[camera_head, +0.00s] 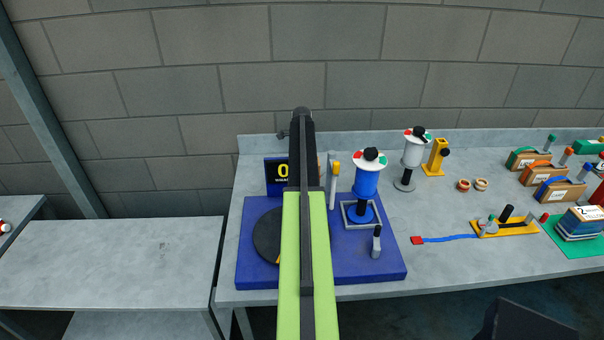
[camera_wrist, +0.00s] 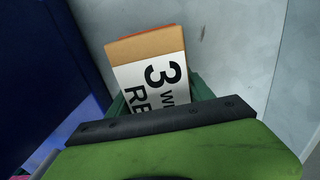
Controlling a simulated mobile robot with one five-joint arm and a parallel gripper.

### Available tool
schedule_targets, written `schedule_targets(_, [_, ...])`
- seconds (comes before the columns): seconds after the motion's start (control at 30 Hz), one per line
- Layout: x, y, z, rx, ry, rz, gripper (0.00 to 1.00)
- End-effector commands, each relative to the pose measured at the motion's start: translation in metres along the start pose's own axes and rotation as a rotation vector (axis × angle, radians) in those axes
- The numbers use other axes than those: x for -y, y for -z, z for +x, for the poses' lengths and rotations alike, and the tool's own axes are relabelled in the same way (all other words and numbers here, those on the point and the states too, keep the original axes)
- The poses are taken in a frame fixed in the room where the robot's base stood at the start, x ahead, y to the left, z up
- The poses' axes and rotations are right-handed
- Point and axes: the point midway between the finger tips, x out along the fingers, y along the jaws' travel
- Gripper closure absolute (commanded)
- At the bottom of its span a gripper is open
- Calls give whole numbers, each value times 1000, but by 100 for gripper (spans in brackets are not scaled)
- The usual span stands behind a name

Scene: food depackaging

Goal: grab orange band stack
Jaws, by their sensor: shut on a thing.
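In the wrist view a stack (camera_wrist: 145,46) with a tan top face and a thin orange edge carries a white label reading "3" and partly hidden letters. My gripper (camera_wrist: 160,98) is shut on this stack, with dark green parts at both its sides. The stack's lower part is hidden behind the black bar and green body of my gripper. In the head view my arm hides the gripper and the held stack. A tan block with an orange band (camera_head: 537,174) stands at the right of the table, between a green-banded block (camera_head: 524,158) and a blue-banded block (camera_head: 561,192).
A blue platform (camera_head: 375,265) with a black disc (camera_head: 267,235) and a blue spool (camera_head: 367,180) lies below my arm. A grey spool (camera_head: 412,152), a yellow stand (camera_head: 436,157) and a stack labelled "2" (camera_head: 580,222) stand to the right. A bare table (camera_head: 110,260) is at left.

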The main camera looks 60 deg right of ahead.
Motion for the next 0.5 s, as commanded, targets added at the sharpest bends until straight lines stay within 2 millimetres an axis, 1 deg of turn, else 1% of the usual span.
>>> schedule_targets(0.03, [0,0,0,0,0,0,76])
schedule_targets(0.2, [0,0,0,0,0,0,98])
schedule_targets(0.23, [0,0,0,0,0,0,100])
schedule_targets(0.5, [0,0,-2,0,0,0,100])
